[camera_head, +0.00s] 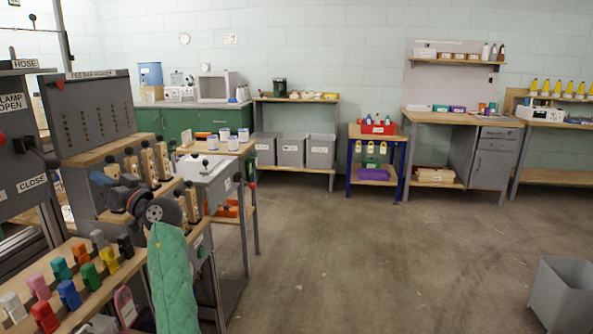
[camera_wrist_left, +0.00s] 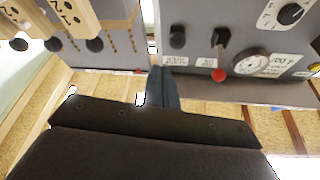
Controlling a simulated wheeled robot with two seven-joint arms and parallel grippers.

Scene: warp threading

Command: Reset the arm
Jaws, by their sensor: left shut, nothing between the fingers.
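My left arm, in a green quilted sleeve, rises at the lower left of the head view. Its gripper (camera_head: 103,179) points left over the wooden bench, near the upright wooden blocks with black knobs (camera_head: 149,164). In the left wrist view the two dark fingers (camera_wrist_left: 164,82) lie together, shut and empty. Ahead of them is a grey panel (camera_wrist_left: 262,35) with a red-tipped lever (camera_wrist_left: 219,74), a dial and black knobs. My right gripper does not show.
Coloured clips (camera_head: 69,293) stand in rows on the bench below the gripper. A grey pegboard (camera_head: 92,112) stands behind, and a panel marked CLOSE (camera_head: 31,183) is at far left. The floor (camera_head: 380,260) at centre is clear. A grey bin (camera_head: 562,292) stands at right.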

